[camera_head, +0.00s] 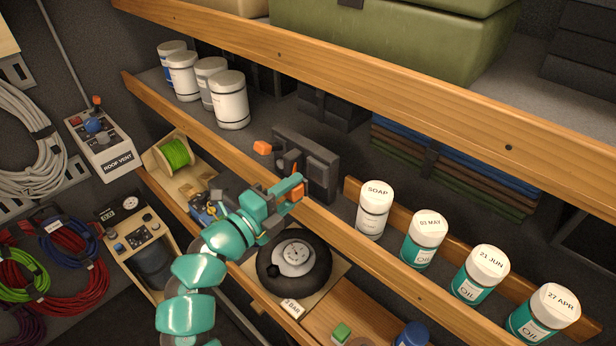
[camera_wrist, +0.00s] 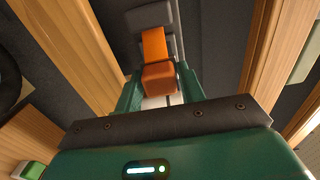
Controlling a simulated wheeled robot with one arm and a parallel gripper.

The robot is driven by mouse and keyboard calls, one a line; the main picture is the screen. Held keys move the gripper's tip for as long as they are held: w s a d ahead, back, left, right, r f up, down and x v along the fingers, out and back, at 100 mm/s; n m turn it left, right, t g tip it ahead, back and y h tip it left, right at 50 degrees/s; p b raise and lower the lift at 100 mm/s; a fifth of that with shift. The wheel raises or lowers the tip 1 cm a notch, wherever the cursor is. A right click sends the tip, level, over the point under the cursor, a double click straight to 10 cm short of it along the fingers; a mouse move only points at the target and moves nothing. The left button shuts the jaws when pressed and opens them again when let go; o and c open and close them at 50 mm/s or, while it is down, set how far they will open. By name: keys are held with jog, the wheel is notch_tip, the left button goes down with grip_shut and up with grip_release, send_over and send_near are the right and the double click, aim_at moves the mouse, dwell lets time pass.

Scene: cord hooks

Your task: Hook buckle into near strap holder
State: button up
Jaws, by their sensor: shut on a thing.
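My gripper (camera_head: 291,187) is shut on an orange buckle (camera_head: 297,190), just in front of a dark grey holder unit (camera_head: 320,170) on the middle shelf. In the wrist view, the buckle (camera_wrist: 159,77) sits between the fingertips of my gripper (camera_wrist: 160,90). A brighter orange strap (camera_wrist: 154,44) runs from it toward a dark grey part (camera_wrist: 149,16). A second orange piece (camera_head: 263,147) shows at the holder's left side. A dark block (camera_head: 290,160) projects from the holder's front. I cannot tell whether the buckle touches a holder; the contact is hidden or too small.
A wooden shelf lip (camera_head: 230,147) runs below the holder, and an upper beam (camera_head: 330,62) crosses above. A soap bottle (camera_head: 373,210) and oil bottles (camera_head: 424,240) stand to the right. White canisters (camera_head: 230,100) stand to the left. A black round device (camera_head: 294,268) sits below.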

jog(key=shift+v, duration=0.95)
jog(key=shift+a, duration=0.1)
